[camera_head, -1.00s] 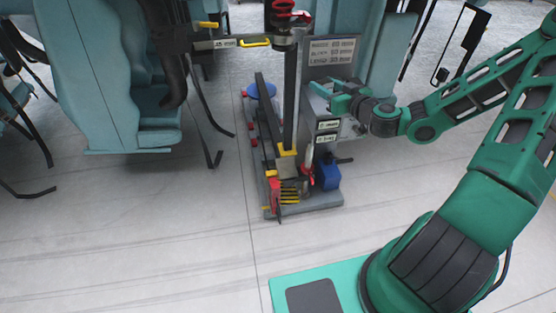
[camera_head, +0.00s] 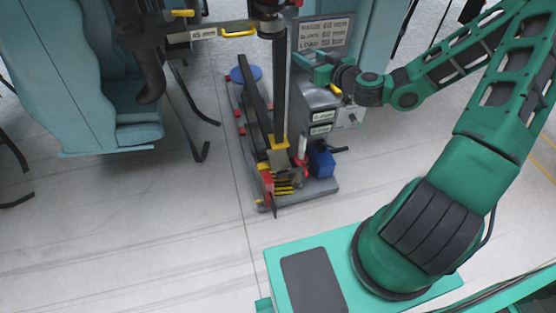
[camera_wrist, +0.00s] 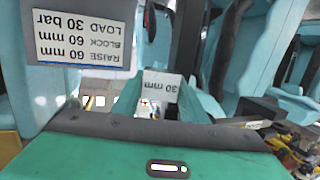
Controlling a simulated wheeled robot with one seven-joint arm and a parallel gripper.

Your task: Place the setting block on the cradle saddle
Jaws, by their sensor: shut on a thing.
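My green gripper (camera_head: 308,64) is at the upper right of the stand, in front of the sign and above the grey cabinet. In the wrist view its fingers (camera_wrist: 158,100) are shut on a pale setting block (camera_wrist: 157,82), whose upside-down label seems to read 30 mm. The block is too small to make out in the head view. The stand (camera_head: 325,191) has a dark upright post and a long dark beam (camera_head: 257,105). I cannot tell for sure which part is the cradle saddle.
A sign (camera_head: 323,31) stands behind my gripper; it also shows upside down in the wrist view (camera_wrist: 80,38). A labelled grey cabinet (camera_head: 320,98) is below. Teal seats (camera_head: 80,85) stand left. Floor in front is clear.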

